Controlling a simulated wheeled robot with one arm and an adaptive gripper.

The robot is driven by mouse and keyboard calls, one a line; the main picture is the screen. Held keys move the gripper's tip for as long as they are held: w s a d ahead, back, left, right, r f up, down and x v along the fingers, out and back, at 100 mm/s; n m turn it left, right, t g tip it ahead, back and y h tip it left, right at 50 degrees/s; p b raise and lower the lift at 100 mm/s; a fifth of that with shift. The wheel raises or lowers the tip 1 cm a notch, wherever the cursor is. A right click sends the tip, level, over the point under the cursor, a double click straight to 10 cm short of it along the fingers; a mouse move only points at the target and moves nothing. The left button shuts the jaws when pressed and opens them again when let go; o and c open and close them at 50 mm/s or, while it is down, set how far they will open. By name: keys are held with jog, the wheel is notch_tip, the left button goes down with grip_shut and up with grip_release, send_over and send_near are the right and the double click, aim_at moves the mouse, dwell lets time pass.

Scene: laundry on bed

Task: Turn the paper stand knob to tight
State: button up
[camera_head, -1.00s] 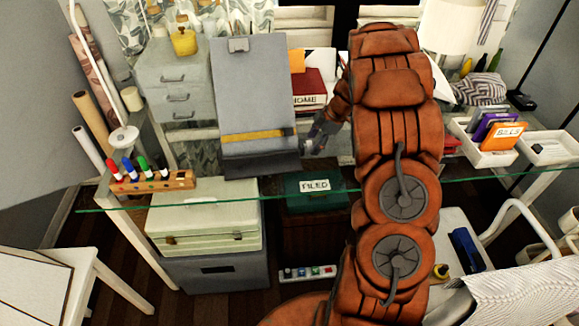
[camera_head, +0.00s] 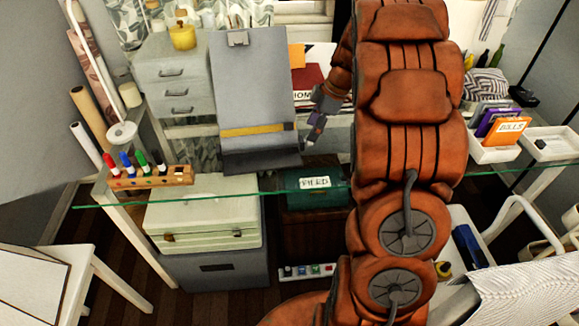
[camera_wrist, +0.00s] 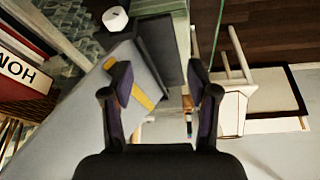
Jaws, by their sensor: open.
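The paper stand (camera_head: 255,95) is a tilted grey board on the glass desk, with a yellow strip, a clip at its top and a dark ledge at its bottom. My gripper (camera_head: 314,132) hangs just right of the stand's lower edge. In the wrist view my gripper (camera_wrist: 162,82) is open, with nothing between its fingertips.
A red book (camera_head: 307,86) stands behind the gripper. A marker rack (camera_head: 150,177) and grey drawers (camera_head: 172,85) are left of the stand. A green box (camera_head: 315,190) is below the glass.

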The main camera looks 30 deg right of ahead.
jog(key=s+a+r+m+g, duration=0.1)
jog(key=s+a+r+m, duration=0.1)
jog(key=s+a, duration=0.5)
jog(key=s+a+r+m+g, duration=0.1)
jog(key=s+a+r+m, duration=0.2)
jog(key=s+a, duration=0.4)
jog(key=shift+s+a+m+h+p, duration=0.15)
jog(key=shift+a+m+h+p, duration=0.15)
jog(key=shift+a+m+h, duration=0.25)
jog(key=shift+a, duration=0.1)
